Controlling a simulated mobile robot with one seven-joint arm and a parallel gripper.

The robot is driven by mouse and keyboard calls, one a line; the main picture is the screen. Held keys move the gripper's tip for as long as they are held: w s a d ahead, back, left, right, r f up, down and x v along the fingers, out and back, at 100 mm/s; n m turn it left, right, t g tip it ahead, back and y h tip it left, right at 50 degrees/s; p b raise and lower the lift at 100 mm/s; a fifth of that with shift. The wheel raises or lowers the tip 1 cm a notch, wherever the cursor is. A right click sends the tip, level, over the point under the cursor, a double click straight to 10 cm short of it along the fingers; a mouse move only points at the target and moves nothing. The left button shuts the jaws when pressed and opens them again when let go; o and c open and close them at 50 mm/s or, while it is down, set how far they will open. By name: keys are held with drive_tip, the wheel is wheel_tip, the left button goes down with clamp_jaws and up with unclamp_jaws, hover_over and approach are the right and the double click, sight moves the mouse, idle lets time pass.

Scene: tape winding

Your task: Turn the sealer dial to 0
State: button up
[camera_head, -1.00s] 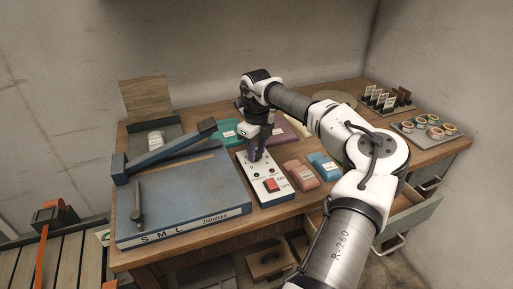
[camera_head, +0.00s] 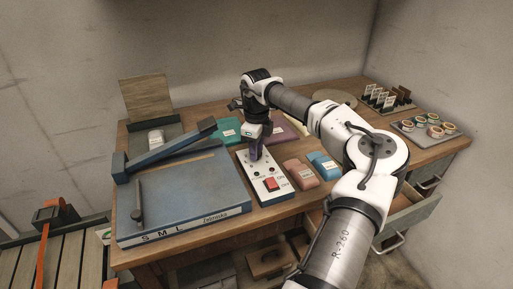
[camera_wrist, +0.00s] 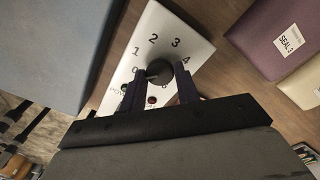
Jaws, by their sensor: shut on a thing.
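The sealer's white control panel (camera_head: 262,194) stands at the front middle of the bench. It also shows in the wrist view (camera_wrist: 150,22). Its round black dial (camera_wrist: 160,68) has printed digits around it; 0, 1, 2, 3 and 4 are readable. My gripper (camera_head: 255,156) points down at the panel's far part. In the wrist view my gripper (camera_wrist: 159,76) is shut on the dial, one finger on each side. The left finger lies close to the 0. A small pale mark shows on the dial's lower left, towards the 0, but the fingers partly hide this area.
A red switch (camera_head: 270,184) is on the panel's near part. The blue sealer bed (camera_head: 180,200) with its raised arm lies left. Pink (camera_head: 301,172) and blue (camera_head: 324,166) packs lie right of the panel; a teal pack (camera_head: 226,132) and a purple one (camera_wrist: 268,32) lie behind.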

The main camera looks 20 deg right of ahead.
drive_tip(key=o, duration=1)
drive_tip(key=shift+c, duration=0.2)
wheel_tip(320, 180, up, 14)
drive_tip(key=b, duration=0.2)
